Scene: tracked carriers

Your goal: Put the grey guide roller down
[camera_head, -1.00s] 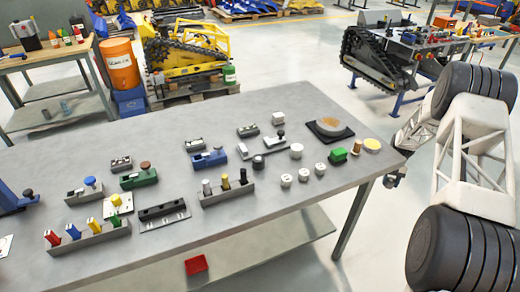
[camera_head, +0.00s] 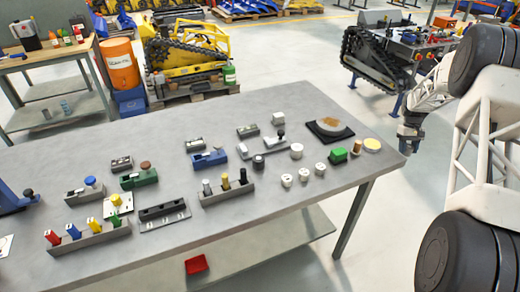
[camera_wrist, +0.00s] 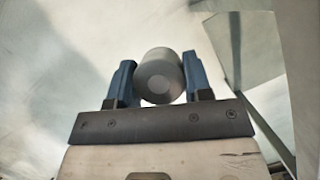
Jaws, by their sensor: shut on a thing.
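In the wrist view, the grey guide roller (camera_wrist: 160,76) is a short cylinder with a pale round end facing the camera. It sits between the two blue fingers of my gripper (camera_wrist: 160,82), which are shut on it. In the head view, my gripper (camera_head: 409,141) hangs just off the right end of the grey table (camera_head: 240,235), over the floor. The roller cannot be made out there.
Blocks with coloured pegs (camera_head: 90,234) fill the left. The front right tabletop is bare.

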